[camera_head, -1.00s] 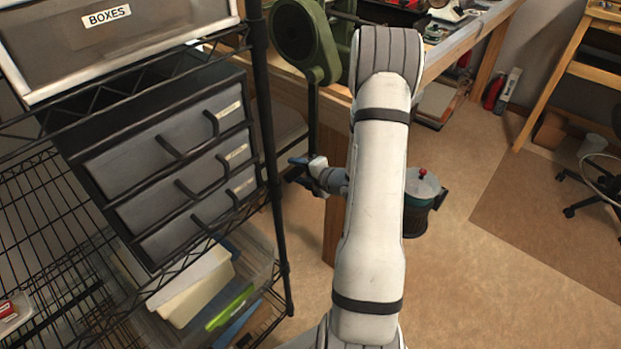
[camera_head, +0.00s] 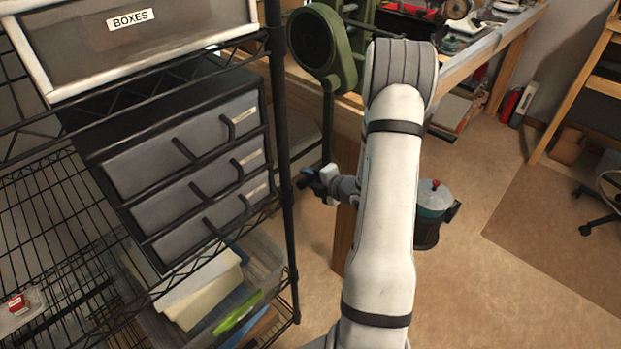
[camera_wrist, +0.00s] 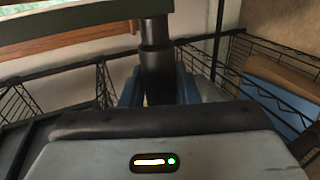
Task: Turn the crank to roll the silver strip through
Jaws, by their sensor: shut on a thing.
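The green rolling mill (camera_head: 318,42) stands at the table's near left corner in the head view, with a round green housing. Its dark crank arm (camera_head: 328,125) hangs almost straight down from the housing. My gripper (camera_head: 316,182) is at the lower end of the crank arm, shut on the crank's dark handle. In the wrist view the black cylindrical handle (camera_wrist: 155,65) stands between my blue fingers (camera_wrist: 158,92). The silver strip cannot be made out in either view. My arm hides part of the mill's right side.
A wire shelf with a black post (camera_head: 284,170) and a grey drawer unit (camera_head: 185,150) stands close left of my gripper. A lidded bucket (camera_head: 433,205) stands on the floor right of my arm.

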